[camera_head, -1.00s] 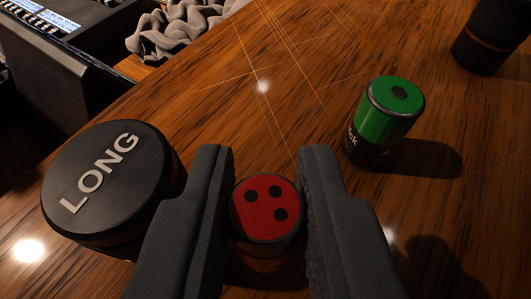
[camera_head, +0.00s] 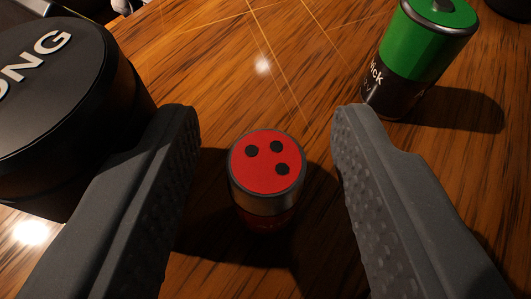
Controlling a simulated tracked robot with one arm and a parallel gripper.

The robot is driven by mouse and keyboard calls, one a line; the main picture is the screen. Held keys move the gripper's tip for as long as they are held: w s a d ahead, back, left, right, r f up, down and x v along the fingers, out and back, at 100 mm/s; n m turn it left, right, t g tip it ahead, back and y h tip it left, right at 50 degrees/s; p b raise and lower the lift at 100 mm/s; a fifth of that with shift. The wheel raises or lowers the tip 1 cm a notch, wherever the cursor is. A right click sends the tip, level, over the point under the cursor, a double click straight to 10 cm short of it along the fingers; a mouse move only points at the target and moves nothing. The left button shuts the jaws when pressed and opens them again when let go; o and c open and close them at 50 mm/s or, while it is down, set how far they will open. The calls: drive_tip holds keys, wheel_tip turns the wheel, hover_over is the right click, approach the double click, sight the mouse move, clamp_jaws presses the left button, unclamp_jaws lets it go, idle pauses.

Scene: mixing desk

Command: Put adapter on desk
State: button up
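A small cylinder with a red top bearing three black dots, which seems to be the adapter (camera_head: 266,168), stands upright on the wooden desk (camera_head: 300,30). My gripper (camera_head: 268,120) is open, with one finger on each side of the red-topped cylinder. A clear gap shows between it and each finger, so neither touches it in this view. The lower part of the cylinder is in shadow.
A large black round cap with raised letters "ONG" (camera_head: 75,100) stands close beside my left finger. A green and black cylinder (camera_head: 425,50) stands behind my right finger. Bare desk lies between them, beyond the red-topped cylinder.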

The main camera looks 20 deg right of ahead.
drive_tip(key=shift+r, duration=0.1)
drive_tip(key=shift+s+a+r, duration=0.15)
drive_tip(key=shift+s+r, duration=0.05)
drive_tip(key=shift+s, duration=0.1)
drive_tip(key=v, duration=1.1)
drive_tip(key=shift+s+f, duration=0.1)
